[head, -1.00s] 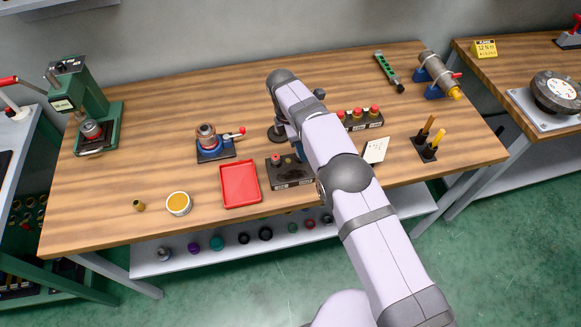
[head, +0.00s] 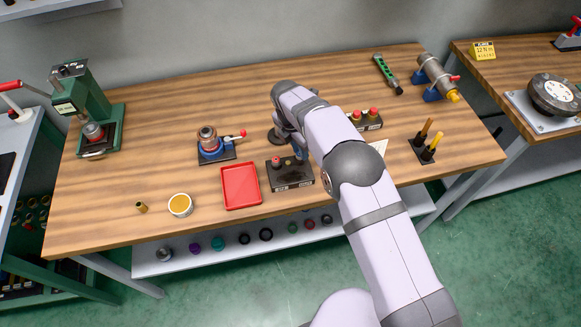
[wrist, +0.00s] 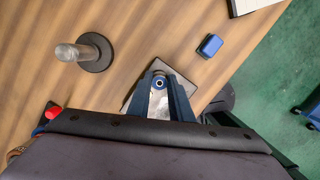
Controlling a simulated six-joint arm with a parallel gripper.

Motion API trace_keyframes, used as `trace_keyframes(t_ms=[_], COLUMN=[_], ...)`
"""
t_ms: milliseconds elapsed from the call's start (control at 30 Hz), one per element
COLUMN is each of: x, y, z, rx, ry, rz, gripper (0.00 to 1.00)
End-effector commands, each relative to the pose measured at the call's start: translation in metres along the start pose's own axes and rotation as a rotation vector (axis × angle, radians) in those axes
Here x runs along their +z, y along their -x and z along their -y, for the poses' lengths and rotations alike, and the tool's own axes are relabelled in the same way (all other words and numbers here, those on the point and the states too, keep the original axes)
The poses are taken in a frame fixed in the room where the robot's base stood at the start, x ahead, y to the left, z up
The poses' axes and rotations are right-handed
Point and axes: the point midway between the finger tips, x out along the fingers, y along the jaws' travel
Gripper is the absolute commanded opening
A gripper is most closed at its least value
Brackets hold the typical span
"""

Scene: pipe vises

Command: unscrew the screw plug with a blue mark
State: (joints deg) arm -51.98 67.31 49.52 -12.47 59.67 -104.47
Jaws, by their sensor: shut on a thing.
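In the wrist view my gripper (wrist: 161,92) is shut on a small part with a round top, a dark centre and a bluish ring, which looks like the blue-marked screw plug (wrist: 159,83). A grey plate (wrist: 184,85) lies beneath the fingers, and whether the plug touches anything under it is hidden. In the head view my arm covers the fingertips and the plug. A dark block (head: 291,181) with a reddish knob on top stands just left of the arm.
A grey post (wrist: 68,52) on a round black base stands near the gripper, with a blue block (wrist: 210,45) on the other side. A red tray (head: 240,203), a blue vise (head: 211,147) and a round tin (head: 180,205) stand to the left. The left bench middle is fairly clear.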

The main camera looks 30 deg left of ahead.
Motion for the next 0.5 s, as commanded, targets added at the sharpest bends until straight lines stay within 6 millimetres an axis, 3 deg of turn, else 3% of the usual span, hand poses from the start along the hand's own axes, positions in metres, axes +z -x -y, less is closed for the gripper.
trace_keyframes(t_ms=[500], x=[0.0012], y=[0.0022], z=[0.0004], rx=[0.116], ry=[0.567], rz=[-0.001], gripper=[0.00])
